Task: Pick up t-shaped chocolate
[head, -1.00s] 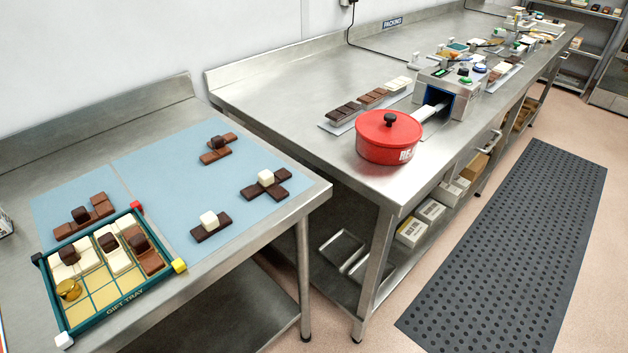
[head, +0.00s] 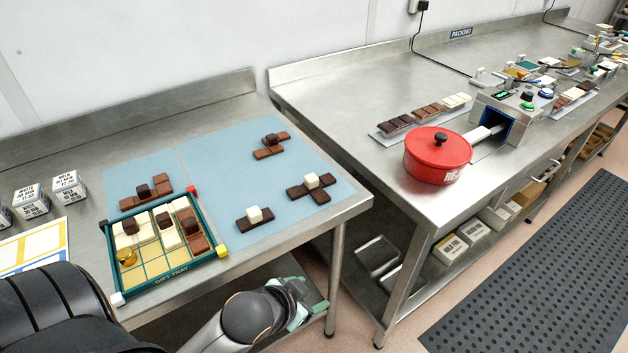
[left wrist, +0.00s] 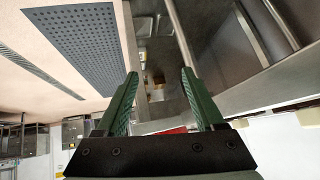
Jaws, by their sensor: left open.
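The dark chocolate (head: 300,193) that looks T-shaped, with a white knob on top, lies on the blue mat (head: 220,160) near the right end of the left table. A straight dark bar (head: 243,225) with a white knob lies in front of it, to the left. A brown piece (head: 264,154) with a dark knob lies behind. A brown L-like piece (head: 130,203) lies left, behind the gift tray (head: 170,284). My left gripper (head: 298,298) is low, in front of the table edge, away from every chocolate. The left wrist view shows its green fingers (left wrist: 160,76) apart and empty.
The gift tray holds several chocolates and a gold round piece (head: 126,257). A red pot (head: 437,160) and a machine (head: 510,115) stand on the right table. White boxes (head: 68,187) stand at left. The front table edge and leg (head: 336,270) are near my left gripper.

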